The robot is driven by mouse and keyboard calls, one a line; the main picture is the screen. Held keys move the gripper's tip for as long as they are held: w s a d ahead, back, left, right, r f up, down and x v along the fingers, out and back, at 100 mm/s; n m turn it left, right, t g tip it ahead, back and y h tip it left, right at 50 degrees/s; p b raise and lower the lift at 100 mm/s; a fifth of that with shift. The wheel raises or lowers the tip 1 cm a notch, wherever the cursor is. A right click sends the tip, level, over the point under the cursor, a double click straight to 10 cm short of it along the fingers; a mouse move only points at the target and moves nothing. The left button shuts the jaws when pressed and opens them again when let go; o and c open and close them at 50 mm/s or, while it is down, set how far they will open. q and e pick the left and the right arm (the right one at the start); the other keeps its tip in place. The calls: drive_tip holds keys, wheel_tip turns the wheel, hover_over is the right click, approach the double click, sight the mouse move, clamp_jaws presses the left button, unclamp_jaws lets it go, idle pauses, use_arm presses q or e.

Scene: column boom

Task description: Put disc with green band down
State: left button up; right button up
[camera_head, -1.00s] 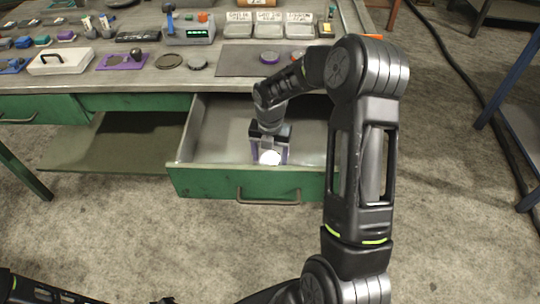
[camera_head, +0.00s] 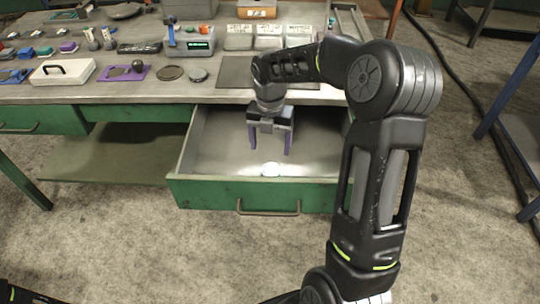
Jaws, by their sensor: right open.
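A small pale, bright disc (camera_head: 271,169) lies on the floor of the open drawer (camera_head: 215,150), near its front wall. I cannot make out a green band on it at this size. My right gripper (camera_head: 271,158) hangs over the drawer, just above and behind the disc. Its purple fingers are spread wide, with nothing between them, and look clear of the disc. My left gripper is not in view; only a dark part of my body shows at the bottom left.
The bench top (camera_head: 120,90) behind the drawer carries a grey mat (camera_head: 232,73), a round grey disc (camera_head: 198,75), a darker disc (camera_head: 170,73), a white box (camera_head: 62,71) and labelled trays (camera_head: 238,42). The rest of the drawer floor looks empty.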

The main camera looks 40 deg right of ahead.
drive_tip(key=shift+r, duration=0.9)
